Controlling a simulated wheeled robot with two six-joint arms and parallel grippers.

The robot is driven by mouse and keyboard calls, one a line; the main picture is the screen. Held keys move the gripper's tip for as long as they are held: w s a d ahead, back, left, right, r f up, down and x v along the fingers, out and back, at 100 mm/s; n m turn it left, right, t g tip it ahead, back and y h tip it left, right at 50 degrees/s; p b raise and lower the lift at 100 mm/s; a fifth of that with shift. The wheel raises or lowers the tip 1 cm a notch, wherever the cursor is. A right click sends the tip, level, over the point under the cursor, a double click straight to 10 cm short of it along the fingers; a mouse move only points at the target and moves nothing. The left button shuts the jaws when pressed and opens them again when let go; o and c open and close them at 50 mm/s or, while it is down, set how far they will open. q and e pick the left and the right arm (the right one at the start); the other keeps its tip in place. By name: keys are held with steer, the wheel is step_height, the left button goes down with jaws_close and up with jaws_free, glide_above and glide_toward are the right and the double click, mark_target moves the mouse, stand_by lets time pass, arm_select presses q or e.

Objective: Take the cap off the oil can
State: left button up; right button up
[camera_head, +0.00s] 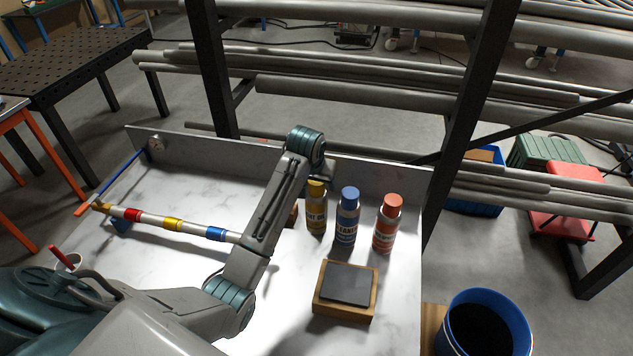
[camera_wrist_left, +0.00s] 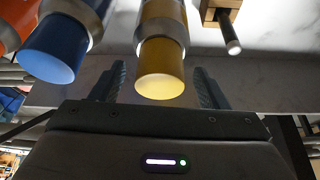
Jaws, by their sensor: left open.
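The oil can (camera_head: 316,212) is a yellow can with a yellow cap (camera_head: 317,188), upright on the white marbled bench. It is the leftmost of three cans, and my left arm partly covers its left side. In the left wrist view its yellow cap (camera_wrist_left: 160,85) points toward the gripper's palm. My left gripper (camera_wrist_left: 161,82) is open, with one finger on each side of the cap and visible gaps. In the head view its fingers are hidden behind my arm. My right gripper is in neither view.
A blue can (camera_head: 347,217) and an orange can (camera_head: 387,225) stand close to the right. A wooden block with a dark pad (camera_head: 346,284) lies in front. A rod with coloured bands (camera_head: 172,224) lies left. A blue bucket (camera_head: 487,325) stands beyond the bench's right edge.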

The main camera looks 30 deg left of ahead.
arm_select(q)
steer(key=c, duration=1.1)
steer(key=shift+o, duration=0.2)
